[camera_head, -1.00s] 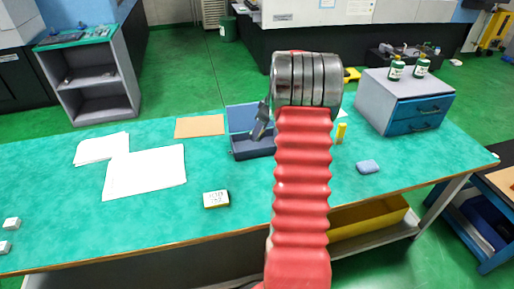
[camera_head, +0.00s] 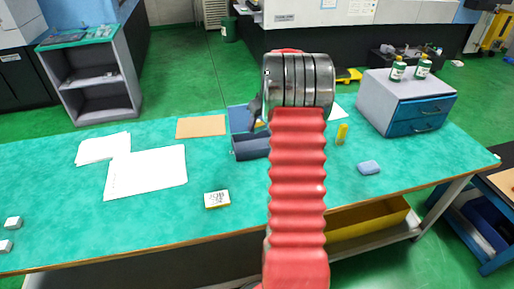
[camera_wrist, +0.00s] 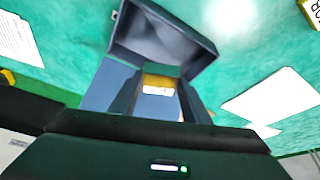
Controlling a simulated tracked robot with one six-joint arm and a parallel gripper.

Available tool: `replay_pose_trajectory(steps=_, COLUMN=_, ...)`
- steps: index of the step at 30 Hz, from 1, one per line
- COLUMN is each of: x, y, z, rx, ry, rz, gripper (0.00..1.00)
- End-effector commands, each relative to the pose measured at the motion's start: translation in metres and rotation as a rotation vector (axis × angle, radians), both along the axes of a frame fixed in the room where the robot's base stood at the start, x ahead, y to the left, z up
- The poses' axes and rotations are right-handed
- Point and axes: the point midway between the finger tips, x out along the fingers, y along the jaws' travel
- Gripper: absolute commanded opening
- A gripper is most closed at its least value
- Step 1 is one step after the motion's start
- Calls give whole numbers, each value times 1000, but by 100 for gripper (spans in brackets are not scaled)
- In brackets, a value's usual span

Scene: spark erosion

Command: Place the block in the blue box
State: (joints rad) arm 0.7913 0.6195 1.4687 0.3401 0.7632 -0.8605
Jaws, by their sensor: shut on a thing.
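The open blue box (camera_head: 247,147) stands on the green bench, partly hidden behind my arm in the head view. It also shows beneath my gripper in the wrist view (camera_wrist: 165,38). My gripper (camera_wrist: 158,92) is shut on a block (camera_wrist: 157,82), yellowish with a pale label. The block appears over the box, between the two dark fingers. I cannot tell the block's exact height over the box.
A labelled white-and-yellow carton (camera_head: 217,199) lies near the bench front. White papers (camera_head: 146,172) and a brown board (camera_head: 201,126) lie left. A yellow cylinder (camera_head: 342,133), a blue sponge-like piece (camera_head: 369,167) and a drawer unit (camera_head: 406,100) stand right.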

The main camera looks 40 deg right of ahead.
Motion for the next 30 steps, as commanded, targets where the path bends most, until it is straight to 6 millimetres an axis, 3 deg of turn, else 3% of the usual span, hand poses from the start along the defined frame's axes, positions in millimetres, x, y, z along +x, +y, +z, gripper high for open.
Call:
replay_pose_trajectory(steps=13, x=0, y=0, z=-56, rx=0, ry=0, rz=0, gripper=0)
replay_pose_trajectory(steps=25, x=0, y=0, z=-62, rx=-1, ry=-2, rz=1, gripper=0)
replay_pose_trajectory(steps=30, x=0, y=0, z=-78, rx=1, ry=1, rz=-1, gripper=0)
